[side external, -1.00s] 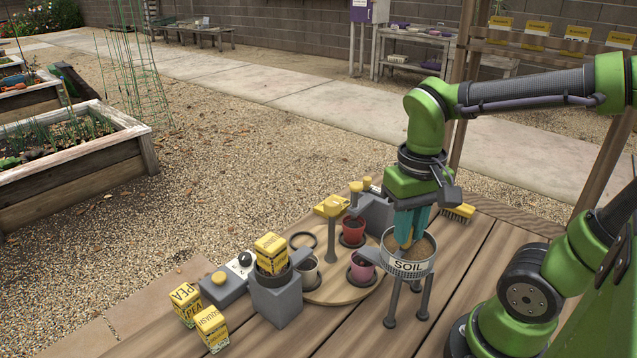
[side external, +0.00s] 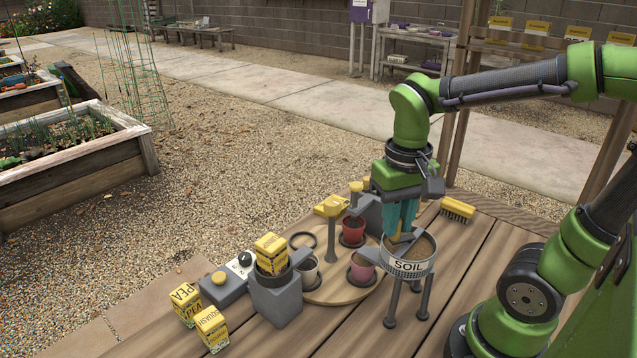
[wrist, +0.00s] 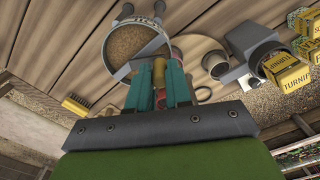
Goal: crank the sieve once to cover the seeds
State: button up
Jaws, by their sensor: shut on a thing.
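The sieve (side external: 408,268), a round pale drum labelled SOIL with brown soil inside, stands on dark legs at the table's right. My gripper (side external: 397,234), with teal fingers, points down at the sieve's far-left rim. It is shut on the yellow crank handle (side external: 396,239), mostly hidden between the fingers. A grey spout reaches from the sieve toward the pink pot (side external: 362,268) on the round wooden turntable (side external: 340,292). Seeds cannot be made out. In the wrist view, my gripper (wrist: 160,72) holds the handle beside the sieve's soil (wrist: 133,42).
A red pot (side external: 353,230) and a pale pot (side external: 309,274) also stand on the turntable. A grey dispenser (side external: 275,300) holds a yellow seed packet (side external: 271,250). Pea and squash packets (side external: 211,326) stand front left. A yellow brush (side external: 457,209) lies behind the sieve.

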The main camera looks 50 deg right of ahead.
jog(key=shift+w+d, duration=0.15)
jog(key=shift+w+d, duration=0.4)
dwell(0.4)
jog(key=o, duration=0.7)
jog(key=shift+r, duration=0.1)
notch_tip(320, 180, up, 7)
dwell(0.4)
